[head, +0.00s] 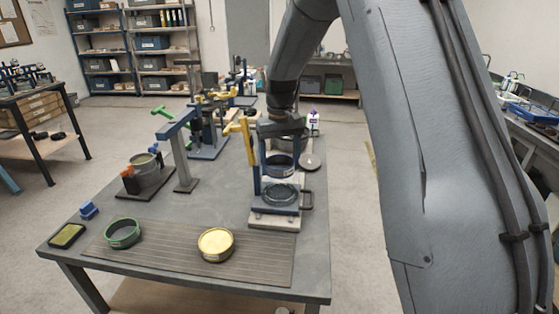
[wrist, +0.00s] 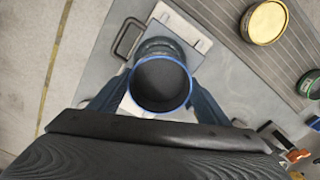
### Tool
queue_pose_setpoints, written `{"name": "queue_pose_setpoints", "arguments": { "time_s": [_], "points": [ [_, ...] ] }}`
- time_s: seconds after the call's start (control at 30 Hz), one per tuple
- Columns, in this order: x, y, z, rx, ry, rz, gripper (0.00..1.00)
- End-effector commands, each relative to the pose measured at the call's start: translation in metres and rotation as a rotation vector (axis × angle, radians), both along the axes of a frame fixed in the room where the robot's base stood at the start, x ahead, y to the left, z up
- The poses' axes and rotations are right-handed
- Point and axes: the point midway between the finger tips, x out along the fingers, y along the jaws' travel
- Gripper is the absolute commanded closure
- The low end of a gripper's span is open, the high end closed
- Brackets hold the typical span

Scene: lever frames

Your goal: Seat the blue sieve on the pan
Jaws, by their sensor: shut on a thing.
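The blue sieve (head: 279,171) is a short dark cylinder with a blue rim. My gripper (head: 279,156) is shut on it from above. In the wrist view the sieve (wrist: 161,84) sits between my gripper's fingers (wrist: 158,94), its mesh facing the camera. The pan (head: 281,195) is a round dark dish on the light base of a blue lever frame. The sieve is above the pan, apparently with a gap between them. In the wrist view the pan (wrist: 157,46) is partly hidden behind the sieve, so their exact alignment is hard to tell.
The frame's yellow lever (head: 245,135) and blue post stand left of the sieve. A yellow sieve (head: 216,244) and a green sieve (head: 122,234) lie on the slatted mat (head: 180,256). Another lever frame (head: 181,160) with a grey pot (head: 146,172) stands further left.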

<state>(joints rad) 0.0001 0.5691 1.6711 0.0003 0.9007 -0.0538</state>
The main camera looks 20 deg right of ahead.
Motion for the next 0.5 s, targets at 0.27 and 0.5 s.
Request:
{"name": "queue_pose_setpoints", "arguments": {
  "time_s": [0.27,0.5],
  "points": [
    [0.000,0.000,-0.027,0.000,0.001,0.000,0.56],
    [0.001,0.000,-0.045,0.000,0.000,0.000,0.56]
  ]
}}
